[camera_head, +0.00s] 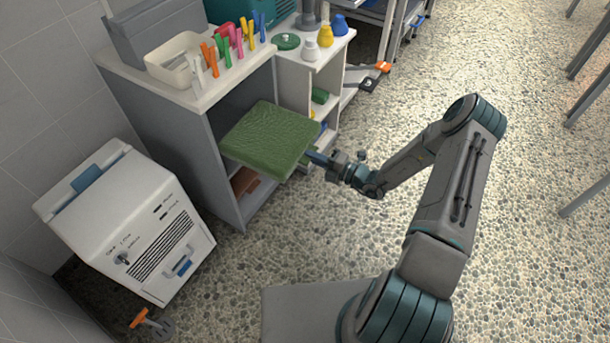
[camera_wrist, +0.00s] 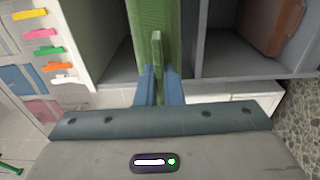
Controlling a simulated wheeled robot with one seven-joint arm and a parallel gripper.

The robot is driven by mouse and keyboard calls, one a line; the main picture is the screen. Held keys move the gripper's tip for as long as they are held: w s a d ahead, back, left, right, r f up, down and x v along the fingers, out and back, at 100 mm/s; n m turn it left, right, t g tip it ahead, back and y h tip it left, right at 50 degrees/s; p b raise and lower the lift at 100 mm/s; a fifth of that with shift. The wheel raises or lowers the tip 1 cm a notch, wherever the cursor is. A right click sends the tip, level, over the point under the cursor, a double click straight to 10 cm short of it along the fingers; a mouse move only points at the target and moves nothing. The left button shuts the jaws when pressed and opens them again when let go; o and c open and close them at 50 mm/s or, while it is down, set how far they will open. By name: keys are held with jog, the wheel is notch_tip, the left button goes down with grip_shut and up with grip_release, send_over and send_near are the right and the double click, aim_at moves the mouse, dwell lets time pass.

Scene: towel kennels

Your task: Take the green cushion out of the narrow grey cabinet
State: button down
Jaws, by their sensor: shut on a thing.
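The green cushion (camera_head: 270,138) is a flat, square, textured pad. It lies level and sticks partly out of the open front of the narrow grey cabinet (camera_head: 226,190). Its rear part is still between the cabinet walls. My gripper (camera_head: 318,158) is at the cushion's near right edge, shut on it. In the wrist view the blue fingers (camera_wrist: 159,85) pinch a green tab at the edge of the cushion (camera_wrist: 150,20), which runs back into the cabinet (camera_wrist: 235,50).
A brown box (camera_head: 244,182) sits low in the cabinet. Pegs and a cream tray (camera_head: 178,62) stand on its top. A white shelf unit (camera_head: 296,75) with bottles adjoins it on the right. A white kennel-like box (camera_head: 135,222) stands at left.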

jog(key=a+f+b, duration=0.3)
jog(key=f, duration=0.2)
jog(key=shift+v, duration=6.25)
notch_tip(320, 180, up, 15)
jog(key=s+d+p, duration=0.1)
jog(key=p, duration=1.1)
jog(key=shift+s+d+m+p, duration=0.25)
jog(key=shift+d+m+p, duration=0.05)
jog(key=shift+d, duration=0.1)
jog(key=shift+r, duration=0.15)
